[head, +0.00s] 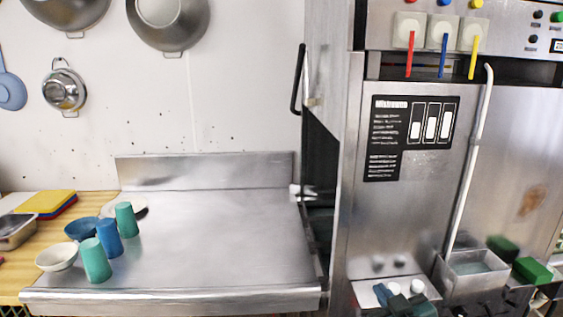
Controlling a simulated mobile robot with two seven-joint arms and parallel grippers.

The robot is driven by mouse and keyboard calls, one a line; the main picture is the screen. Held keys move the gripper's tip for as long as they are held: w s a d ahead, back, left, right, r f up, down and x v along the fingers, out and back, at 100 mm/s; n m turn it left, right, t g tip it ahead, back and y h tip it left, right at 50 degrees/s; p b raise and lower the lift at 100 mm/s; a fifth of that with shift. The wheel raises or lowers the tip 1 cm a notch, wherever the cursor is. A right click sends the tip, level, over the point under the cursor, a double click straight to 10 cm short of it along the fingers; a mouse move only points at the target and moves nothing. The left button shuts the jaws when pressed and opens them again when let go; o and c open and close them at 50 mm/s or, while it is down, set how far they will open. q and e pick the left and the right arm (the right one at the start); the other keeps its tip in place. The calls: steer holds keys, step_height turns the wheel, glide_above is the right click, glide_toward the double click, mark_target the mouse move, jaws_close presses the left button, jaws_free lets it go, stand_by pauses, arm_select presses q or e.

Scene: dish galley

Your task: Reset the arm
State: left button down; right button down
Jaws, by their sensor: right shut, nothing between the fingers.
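My left gripper is not in view.
A steel counter (210,240) on the left is mostly clear. Teal cups (96,260), a blue cup (109,238) and bowls (57,257) stand along its left side. A tall steel machine (410,210) fills the right. A green block (532,270) lies right of the basin.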

steer(key=s+a+f+g, duration=0.2)
steer(key=s+f+g, duration=0.1)
steer(key=s+f, duration=0.8)
steer(key=s+a+f+m+g+y, duration=0.1)
steer(key=s+a+f+g, duration=0.1)
steer(key=s+f, duration=0.9)
steer(key=shift+s+a+f+m+g, duration=0.3)
steer(key=shift+s+a+f+g, duration=0.15)
steer(key=shift+s, duration=0.25)
